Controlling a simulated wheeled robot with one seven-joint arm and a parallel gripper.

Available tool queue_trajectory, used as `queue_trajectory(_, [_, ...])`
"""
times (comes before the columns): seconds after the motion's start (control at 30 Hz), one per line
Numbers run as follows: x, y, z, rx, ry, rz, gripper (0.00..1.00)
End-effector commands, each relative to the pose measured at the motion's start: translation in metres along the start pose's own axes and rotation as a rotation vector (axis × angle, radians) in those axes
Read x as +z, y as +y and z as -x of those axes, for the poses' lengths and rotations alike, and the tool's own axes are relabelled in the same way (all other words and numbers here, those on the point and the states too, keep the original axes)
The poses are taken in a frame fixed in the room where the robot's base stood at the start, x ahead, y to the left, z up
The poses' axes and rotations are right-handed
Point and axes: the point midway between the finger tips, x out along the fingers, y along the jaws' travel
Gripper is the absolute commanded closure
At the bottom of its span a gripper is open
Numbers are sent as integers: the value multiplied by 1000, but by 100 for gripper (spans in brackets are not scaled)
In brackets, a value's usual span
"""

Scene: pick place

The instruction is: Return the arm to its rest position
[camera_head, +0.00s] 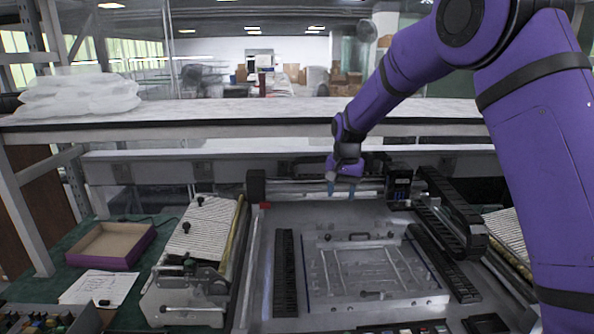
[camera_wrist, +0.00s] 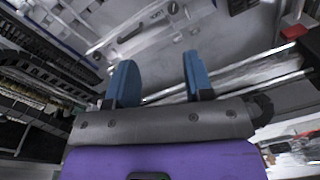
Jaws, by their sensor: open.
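My purple arm reaches in from the right in the head view and bends down toward the middle. My gripper (camera_head: 341,190) hangs above the back part of the grey machine bed (camera_head: 340,215). In the wrist view my gripper (camera_wrist: 158,80) shows two blue fingers held wide apart, with nothing between them. Below the fingers there is the metal surface with rails. The flat fixture plate (camera_head: 375,268) lies in front of the gripper, and the gripper appears apart from it.
A shelf (camera_head: 250,122) runs across behind the machine, carrying white bags (camera_head: 80,95) at left. Black cable chains (camera_head: 450,225) flank the bed. An open box (camera_head: 110,243), paper (camera_head: 98,288) and a striped roller unit (camera_head: 202,228) stand at left.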

Motion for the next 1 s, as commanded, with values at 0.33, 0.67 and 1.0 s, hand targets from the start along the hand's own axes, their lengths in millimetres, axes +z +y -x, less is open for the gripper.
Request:
queue_trajectory(0.33, [59,70,111,-56,86,75,52])
queue_trajectory(0.67, [135,136,178,-81,177,154,52])
queue_trajectory(1.0, [225,198,210,-79,281,236,52])
